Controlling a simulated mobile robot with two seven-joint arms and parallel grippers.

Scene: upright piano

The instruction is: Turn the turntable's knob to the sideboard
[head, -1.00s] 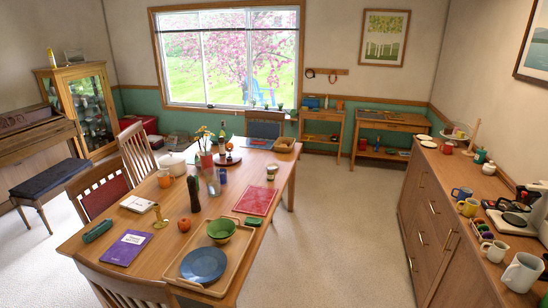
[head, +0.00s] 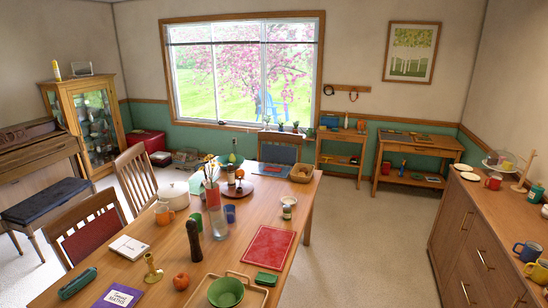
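The turntable (head: 240,192) is a low, round reddish-brown disc near the far end of the dining table (head: 258,214). Small items, one of them a jar (head: 231,175), stand on or by it. The vase of flowers hides part of its left side. I cannot make out its knob at this size. The sideboard (head: 470,250) is the long wooden cabinet along the right wall, to the right of the table across a strip of floor. Neither of my grippers is in view.
A vase of flowers (head: 216,215), a dark pepper mill (head: 193,240) and a red board (head: 269,248) are on the table. Chairs stand along its left side and one at its far end (head: 280,149). The floor (head: 380,240) between table and sideboard is clear.

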